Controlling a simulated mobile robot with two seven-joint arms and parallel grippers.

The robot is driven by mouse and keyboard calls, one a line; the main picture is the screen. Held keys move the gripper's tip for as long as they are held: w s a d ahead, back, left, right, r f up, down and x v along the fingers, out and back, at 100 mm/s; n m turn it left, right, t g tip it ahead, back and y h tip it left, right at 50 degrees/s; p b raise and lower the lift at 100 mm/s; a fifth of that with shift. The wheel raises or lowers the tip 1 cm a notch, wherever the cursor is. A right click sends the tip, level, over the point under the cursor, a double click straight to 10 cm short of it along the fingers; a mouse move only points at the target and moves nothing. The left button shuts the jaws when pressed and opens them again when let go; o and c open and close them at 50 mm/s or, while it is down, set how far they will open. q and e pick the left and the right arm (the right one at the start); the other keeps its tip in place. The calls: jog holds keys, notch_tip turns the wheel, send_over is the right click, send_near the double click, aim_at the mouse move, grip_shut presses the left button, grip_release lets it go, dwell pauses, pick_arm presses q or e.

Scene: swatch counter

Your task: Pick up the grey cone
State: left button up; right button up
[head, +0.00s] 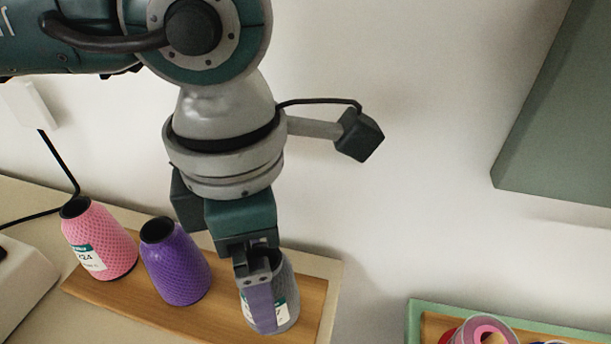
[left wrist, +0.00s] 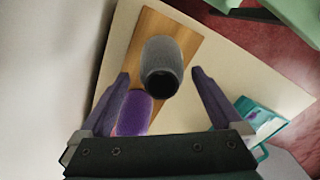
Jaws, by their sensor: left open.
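The grey cone (head: 284,291) stands upright at the right end of a wooden board (head: 313,300) in the head view. My left gripper (head: 262,312) points down at it, and one finger hides part of the cone and its white label. In the left wrist view the grey cone (left wrist: 162,68) lies ahead, between the lines of my two spread fingers (left wrist: 160,82), with its dark top opening toward me. The gripper is open and empty. I cannot tell whether a finger touches the cone. My right gripper is in neither view.
A purple cone (head: 176,262) stands left of the grey one, and a pink cone (head: 98,238) farther left. The purple cone (left wrist: 134,112) is close to the left finger in the wrist view. A green-rimmed tray (head: 413,322) with round spools lies at the lower right.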

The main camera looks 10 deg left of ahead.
pick_arm(q)
notch_tip(320, 180, down, 4)
jog(key=shift+d, duration=0.15)
jog(key=c, duration=1.5)
